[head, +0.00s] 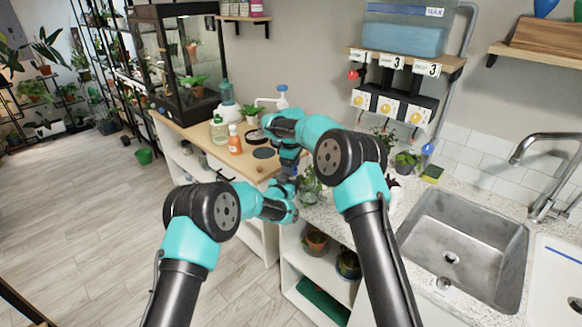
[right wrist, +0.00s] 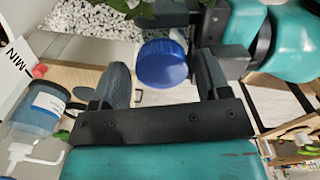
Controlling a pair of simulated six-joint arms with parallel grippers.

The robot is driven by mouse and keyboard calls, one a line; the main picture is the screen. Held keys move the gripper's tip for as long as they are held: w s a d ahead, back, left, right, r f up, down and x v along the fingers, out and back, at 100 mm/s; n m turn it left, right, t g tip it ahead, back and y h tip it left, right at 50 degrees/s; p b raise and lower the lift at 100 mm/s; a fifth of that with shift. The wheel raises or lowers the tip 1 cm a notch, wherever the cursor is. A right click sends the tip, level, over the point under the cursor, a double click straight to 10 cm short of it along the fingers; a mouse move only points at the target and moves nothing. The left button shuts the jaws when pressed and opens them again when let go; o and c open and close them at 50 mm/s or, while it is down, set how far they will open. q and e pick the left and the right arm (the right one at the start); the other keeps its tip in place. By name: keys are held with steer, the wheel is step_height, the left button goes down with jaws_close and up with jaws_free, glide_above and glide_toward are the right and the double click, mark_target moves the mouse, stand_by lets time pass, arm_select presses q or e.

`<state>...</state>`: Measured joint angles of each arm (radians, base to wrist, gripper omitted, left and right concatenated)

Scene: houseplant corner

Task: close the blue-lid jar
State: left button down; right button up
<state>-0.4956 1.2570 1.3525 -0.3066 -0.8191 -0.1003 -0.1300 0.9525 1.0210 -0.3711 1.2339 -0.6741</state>
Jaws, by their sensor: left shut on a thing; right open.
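The blue lid (right wrist: 164,66) shows as a round blue disc in the right wrist view, between and slightly beyond my right fingertips. My right gripper (right wrist: 160,78) is open, with one finger on each side of the lid and gaps visible. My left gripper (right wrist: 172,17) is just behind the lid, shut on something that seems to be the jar. The jar's body is hidden by the lid and grippers, so I cannot tell how the lid sits on it. In the head view my left gripper (head: 284,188) and right gripper (head: 288,172) are close together and block the lid.
A glass vessel with a plant (head: 311,186) stands right beside the grippers. The sink (head: 463,235) is at the right.

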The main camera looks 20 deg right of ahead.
steer(key=shift+a, duration=0.15)
step_height(320, 180, up, 12)
stand_by(0.6)
arm_select(q)
steer(key=shift+c, duration=1)
jaws_free()
steer(key=v, duration=1.7)
steer(key=shift+a, duration=0.25)
steer(key=shift+s, duration=0.1)
